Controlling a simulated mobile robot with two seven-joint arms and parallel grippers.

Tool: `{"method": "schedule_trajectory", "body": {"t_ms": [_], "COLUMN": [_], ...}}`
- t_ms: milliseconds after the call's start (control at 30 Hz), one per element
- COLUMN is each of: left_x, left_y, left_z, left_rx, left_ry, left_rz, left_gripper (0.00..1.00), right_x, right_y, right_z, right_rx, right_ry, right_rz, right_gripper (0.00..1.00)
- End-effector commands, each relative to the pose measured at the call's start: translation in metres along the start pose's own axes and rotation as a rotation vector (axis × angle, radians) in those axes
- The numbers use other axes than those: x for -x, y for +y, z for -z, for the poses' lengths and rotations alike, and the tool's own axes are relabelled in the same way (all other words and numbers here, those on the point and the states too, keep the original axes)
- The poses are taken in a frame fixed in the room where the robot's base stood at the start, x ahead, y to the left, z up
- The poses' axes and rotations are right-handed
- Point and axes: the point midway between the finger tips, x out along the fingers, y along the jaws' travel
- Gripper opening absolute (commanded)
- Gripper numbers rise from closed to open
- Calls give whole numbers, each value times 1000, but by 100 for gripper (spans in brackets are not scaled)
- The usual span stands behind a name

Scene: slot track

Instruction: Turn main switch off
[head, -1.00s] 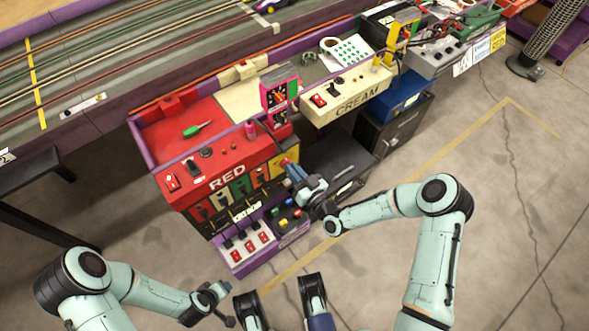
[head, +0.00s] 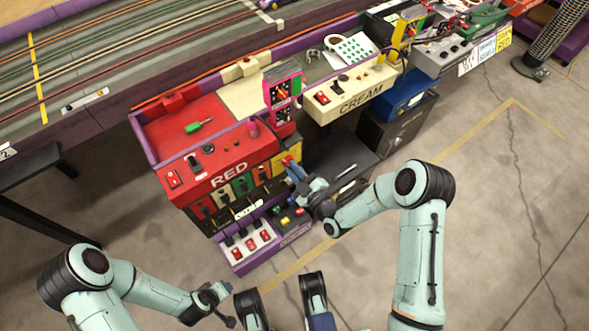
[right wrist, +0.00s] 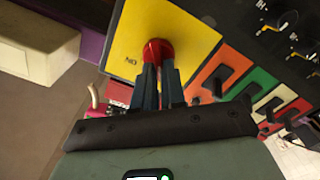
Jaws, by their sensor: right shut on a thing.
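The main switch has a red knob (right wrist: 158,50) on a yellow plate (right wrist: 186,38), shown in the right wrist view. In the head view the yellow plate (head: 287,156) sits at the right end of the front of the red cabinet (head: 228,166). My right gripper (right wrist: 159,74) is shut on the red knob, its two dark fingers on the knob's near side. In the head view my right gripper (head: 292,164) reaches the plate and hides much of the knob. My left gripper (head: 225,290) hangs low at the left, away from the cabinet; its jaw opening is unclear.
Beside the yellow plate are orange, green and white plates with black switches (right wrist: 216,84). Below stands a purple-edged box with red rocker switches (head: 250,245). The cream cabinet (head: 350,95) is to the right. Open floor (head: 480,200) lies right of my right arm.

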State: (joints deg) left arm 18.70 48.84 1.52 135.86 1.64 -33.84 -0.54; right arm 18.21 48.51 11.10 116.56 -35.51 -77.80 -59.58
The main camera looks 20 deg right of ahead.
Motion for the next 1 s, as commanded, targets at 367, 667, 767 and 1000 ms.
{"method": "schedule_trajectory", "body": {"t_ms": [367,667,767,1000], "left_x": [-4,-4,-4,-4], "left_y": [-5,-5,-5,-5], "left_z": [-5,-6,-6,-6], "left_rx": [5,5,5,5], "left_ry": [-17,-18,-18,-18], "left_rz": [8,9,9,8], "left_gripper": [43,43,43,43], "right_x": [0,0,0,0], "right_y": [-1,-1,-1,-1], "right_z": [0,0,0,0], "right_rx": [126,139,139,137], "right_ry": [0,-1,-1,-1], "right_rz": [0,-1,-1,0], "right_gripper": [0,0,0,36]}}
